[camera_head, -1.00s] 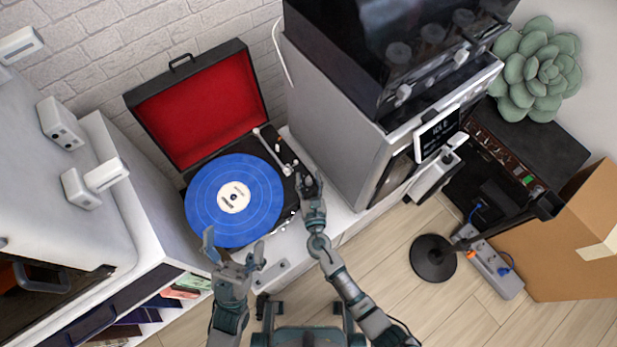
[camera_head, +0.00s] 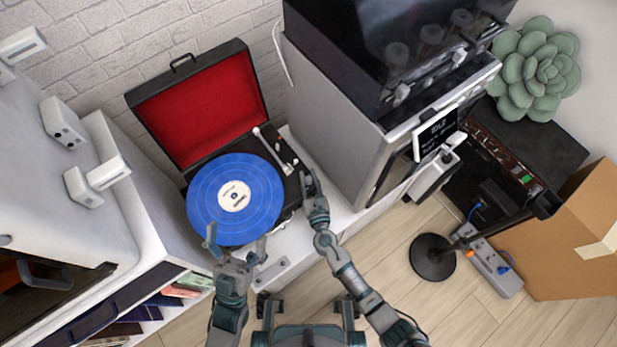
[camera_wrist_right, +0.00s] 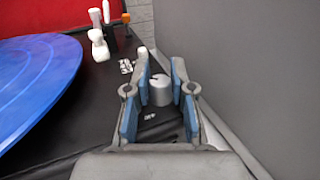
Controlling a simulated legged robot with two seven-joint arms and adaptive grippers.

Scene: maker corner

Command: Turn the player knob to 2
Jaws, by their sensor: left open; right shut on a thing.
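The record player (camera_head: 272,143) is an open black case with a red-lined lid and a blue record (camera_head: 262,197) on its platter. In the right wrist view the player knob (camera_wrist_right: 160,90) is a small silver cylinder with a dark mark on top, standing on the black deck. My right gripper (camera_head: 306,178) is at the deck's right side. My left gripper (camera_head: 236,241) is open and empty at the record's front edge.
The white tonearm (camera_head: 273,152) lies beside the record. A grey cabinet (camera_head: 335,125) stands close to the right of my right gripper. A white printer-like unit (camera_head: 60,190) is at the left. The white tabletop in front of the player is narrow.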

